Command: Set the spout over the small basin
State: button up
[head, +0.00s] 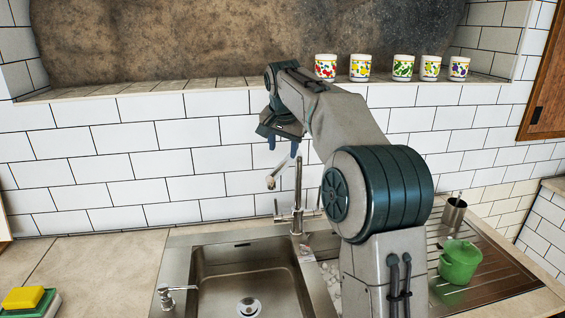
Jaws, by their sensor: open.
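The tap (297,205) rises from the back rim of the steel sink. Its spout (281,169) slants out to the left, its tip on the side of the large basin (215,262). The small basin (324,242) lies right of the tap, mostly hidden behind my arm. My gripper (283,148) is open, its fingers pointing down just above the spout. Nothing shows between the fingers. I cannot tell whether a finger touches the spout.
Several patterned cups (360,67) stand on the ledge above the tiled wall. A green pot (460,262) and a metal cup (454,212) stand on the drainer at right. The left counter (110,265) is mostly clear.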

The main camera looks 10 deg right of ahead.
aim_at(283, 163)
jog(key=x, duration=0.6)
jog(key=shift+w+f+p, duration=0.15)
jog(key=shift+f+p, duration=0.15)
jog(key=shift+f, duration=0.05)
grip_shut()
